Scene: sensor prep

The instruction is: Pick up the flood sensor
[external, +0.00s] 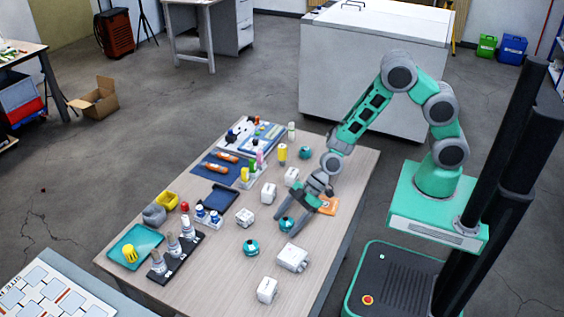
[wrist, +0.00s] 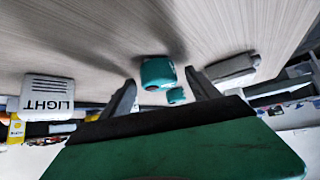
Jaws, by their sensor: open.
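Several teal round devices are on the table; no readable label shows which is the flood sensor. One teal device (external: 286,225) stands between the fingers of my gripper (external: 291,222) in the external view. In the wrist view a teal device (wrist: 158,72) shows between the spread fingertips of my gripper (wrist: 160,82), with a smaller teal piece (wrist: 176,96) beyond it. My gripper is open, reaching down low over the table, and holds nothing. Another teal device (external: 251,247) is to the front left, and one (external: 305,152) is at the back.
White boxes stand close by on the table (external: 215,275): one (external: 292,257) in front and one (external: 245,217) to the left. A white box marked LIGHT (wrist: 47,98) shows at left in the wrist view. An orange item (external: 328,205) lies right of my gripper.

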